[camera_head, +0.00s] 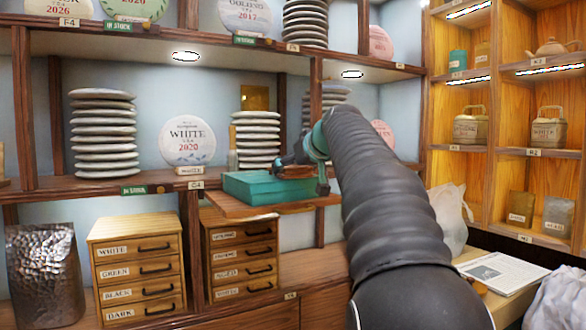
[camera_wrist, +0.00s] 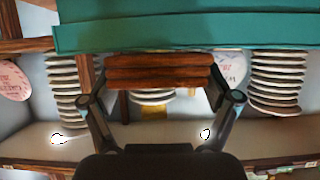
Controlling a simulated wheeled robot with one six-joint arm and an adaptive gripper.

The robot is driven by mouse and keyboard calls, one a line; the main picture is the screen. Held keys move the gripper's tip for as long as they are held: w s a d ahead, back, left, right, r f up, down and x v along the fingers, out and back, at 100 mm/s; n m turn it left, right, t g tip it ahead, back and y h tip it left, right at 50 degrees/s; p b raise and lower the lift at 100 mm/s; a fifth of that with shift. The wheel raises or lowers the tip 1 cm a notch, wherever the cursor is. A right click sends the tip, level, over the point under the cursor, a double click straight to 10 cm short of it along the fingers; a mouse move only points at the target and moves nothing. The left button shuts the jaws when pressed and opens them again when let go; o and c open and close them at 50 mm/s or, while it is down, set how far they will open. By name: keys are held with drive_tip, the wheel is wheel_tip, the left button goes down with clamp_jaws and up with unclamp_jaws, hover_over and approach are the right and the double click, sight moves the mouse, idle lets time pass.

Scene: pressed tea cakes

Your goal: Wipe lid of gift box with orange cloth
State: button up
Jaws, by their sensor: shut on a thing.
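The gift box (camera_head: 250,188) is a flat teal box on a projecting wooden shelf board (camera_head: 225,207) in the head view. Its teal surface also fills the top of the wrist view (camera_wrist: 190,25). The orange cloth (camera_wrist: 160,72) looks like a folded, brown-orange pad, held between the fingers of my gripper (camera_wrist: 162,98). In the head view the cloth (camera_head: 295,171) is at the right part of the box lid, low against it. Whether it touches the lid or hovers just above is hard to tell. My arm hides the area right of the box.
Stacks of pressed tea cakes (camera_head: 103,135) and an upright white cake (camera_head: 187,141) stand on the shelf behind. Another stack (camera_head: 256,140) is close behind the box. Wooden drawer units (camera_head: 137,265) sit below. A booklet (camera_head: 495,272) and a white bag (camera_head: 450,215) are at right.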

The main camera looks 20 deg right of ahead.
drive_tip(key=shift+r+p, duration=2.65)
drive_tip(key=shift+r, duration=0.35)
drive_tip(key=shift+r+p, duration=0.5)
drive_tip(key=shift+r, duration=0.95)
